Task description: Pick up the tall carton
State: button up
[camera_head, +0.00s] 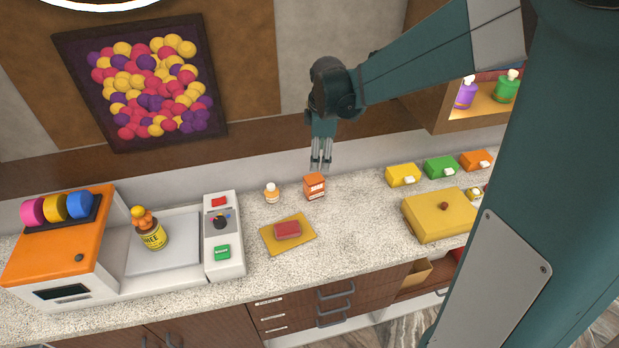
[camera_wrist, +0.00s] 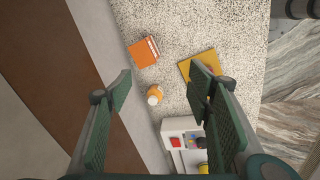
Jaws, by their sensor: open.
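The tall carton, an orange box with a pale label (camera_head: 314,186), stands upright on the speckled counter near the wall. In the wrist view the carton (camera_wrist: 144,51) lies beyond the fingertips, up and slightly left of the middle. My gripper (camera_head: 321,165) points down just above and behind the carton in the head view, with its fingers apart.
A small orange bottle with a pale cap (camera_head: 271,192) stands left of the carton. A yellow mat (camera_head: 306,247) with a red block (camera_head: 287,230) lies in front. A white scale-like machine (camera_head: 223,238) is at left. Coloured boxes (camera_head: 403,175) and a yellow lidded box (camera_head: 438,222) stand right.

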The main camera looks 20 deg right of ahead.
aim_at(314, 178)
jog(key=w+f+n, duration=0.1)
jog(key=w+f, duration=0.1)
jog(key=f, duration=0.2)
jog(key=w+f+n+g, duration=0.1)
jog(key=w+f+n, duration=0.1)
jog(key=w+f, duration=0.1)
jog(key=w+f+n, duration=0.2)
jog(key=w+f, duration=0.1)
jog(key=f, duration=0.2)
jog(key=shift+w+d+f+g, duration=0.15)
jog(key=shift+d+g, duration=0.15)
jog(key=shift+g, duration=0.1)
jog(key=shift+f, duration=0.15)
jog(key=shift+f, duration=0.1)
jog(key=shift+f, duration=1.2)
jog(key=shift+f, duration=0.1)
jog(key=shift+f+p, duration=0.65)
jog(key=shift+f, duration=1.85)
jog(key=c, duration=1.1)
